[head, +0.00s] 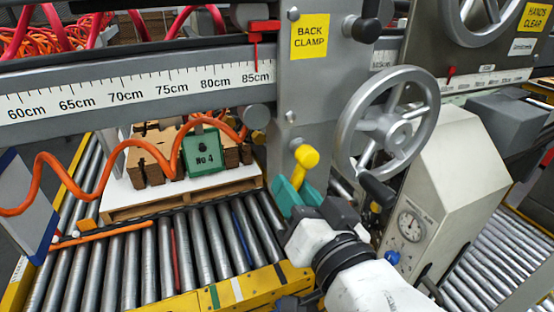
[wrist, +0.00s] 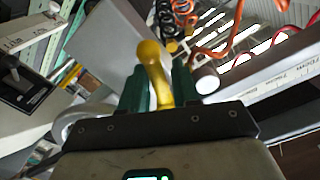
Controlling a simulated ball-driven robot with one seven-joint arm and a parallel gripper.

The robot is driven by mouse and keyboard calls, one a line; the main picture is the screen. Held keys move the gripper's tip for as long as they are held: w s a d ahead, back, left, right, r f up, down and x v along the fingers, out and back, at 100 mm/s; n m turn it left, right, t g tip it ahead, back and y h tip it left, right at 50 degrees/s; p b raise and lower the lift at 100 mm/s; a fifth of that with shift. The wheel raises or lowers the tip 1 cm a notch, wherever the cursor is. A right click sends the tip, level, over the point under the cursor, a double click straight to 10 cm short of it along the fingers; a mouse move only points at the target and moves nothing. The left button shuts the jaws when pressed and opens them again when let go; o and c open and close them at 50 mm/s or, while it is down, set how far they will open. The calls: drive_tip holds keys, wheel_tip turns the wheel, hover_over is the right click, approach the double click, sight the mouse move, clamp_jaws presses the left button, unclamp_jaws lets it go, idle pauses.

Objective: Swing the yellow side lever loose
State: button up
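The yellow side lever (head: 305,157) has a rounded knob and a short stem, and it stands on the grey post below the BACK CLAMP label. My gripper (head: 297,190) has teal fingers and reaches up to the lever from below. The gripper looks shut on the stem, and the knob sticks out beyond the fingertips. The lower end of the stem is hidden by the fingers.
A grey handwheel (head: 388,123) and a box with a gauge (head: 411,225) stand close on the right. A ruler beam (head: 130,92) runs left from the post. A pallet of brown blanks (head: 180,197) sits on rollers (head: 150,262). An orange coiled hose (head: 95,172) hangs in front.

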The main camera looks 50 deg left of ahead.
drive_tip(key=r+m+p, duration=0.1)
drive_tip(key=m+p, duration=0.2)
drive_tip(key=p, duration=0.1)
drive_tip(key=s+r+m+p, duration=0.1)
drive_tip(key=m+p, duration=0.2)
drive_tip(key=p, duration=0.1)
drive_tip(key=s+a+r+m+p, duration=0.1)
drive_tip(key=m+p, duration=0.3)
drive_tip(key=shift+s+r, duration=0.25)
drive_tip(key=shift+r, duration=0.15)
idle(0.4)
drive_tip(key=s+d+m, duration=0.1)
drive_tip(key=s+d, duration=0.2)
drive_tip(key=d, duration=0.5)
drive_tip(key=shift+s+d+p, duration=0.15)
drive_tip(key=shift+s+p, duration=0.1)
drive_tip(key=shift+p, duration=0.15)
idle(0.5)
idle(0.5)
